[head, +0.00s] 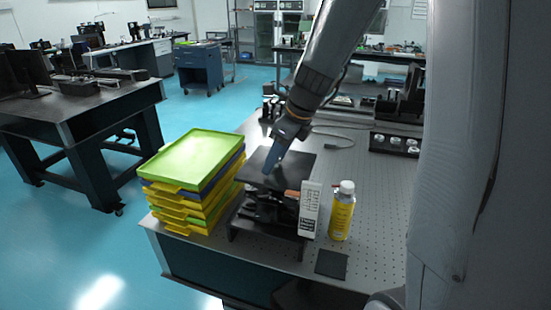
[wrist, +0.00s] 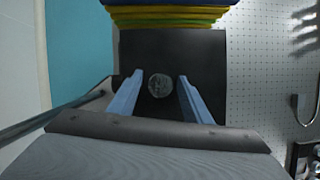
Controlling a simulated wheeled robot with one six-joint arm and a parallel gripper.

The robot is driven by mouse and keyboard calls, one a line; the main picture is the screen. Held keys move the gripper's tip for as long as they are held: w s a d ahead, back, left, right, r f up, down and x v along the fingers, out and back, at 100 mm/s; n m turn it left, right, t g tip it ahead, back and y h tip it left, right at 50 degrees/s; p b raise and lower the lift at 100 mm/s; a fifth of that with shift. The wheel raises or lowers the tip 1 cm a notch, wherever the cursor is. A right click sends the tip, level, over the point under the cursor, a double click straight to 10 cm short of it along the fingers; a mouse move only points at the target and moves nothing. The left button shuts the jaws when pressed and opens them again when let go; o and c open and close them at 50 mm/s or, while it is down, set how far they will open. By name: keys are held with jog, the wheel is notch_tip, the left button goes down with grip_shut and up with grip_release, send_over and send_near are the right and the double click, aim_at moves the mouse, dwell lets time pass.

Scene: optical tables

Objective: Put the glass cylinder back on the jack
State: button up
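The jack (head: 282,178) stands on the perforated optical table, its flat black top plate level. The plate also fills the middle of the wrist view (wrist: 200,52). The glass cylinder (wrist: 159,84) shows in the wrist view as a small round, clear-grey shape against the black plate. It appears to stand on the plate between my two blue fingers, with a gap on each side. My gripper (head: 272,161) is open and points down just over the plate. In the head view I cannot make out the cylinder at the fingers.
A stack of yellow and blue trays with a green one on top (head: 197,158) stands close left of the jack. A dark flat pad (head: 331,263) lies near the front edge.

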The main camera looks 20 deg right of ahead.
jog(key=shift+r, duration=0.1)
jog(key=b+v, duration=0.1)
jog(key=v, duration=1.1)
jog(key=shift+b, duration=0.35)
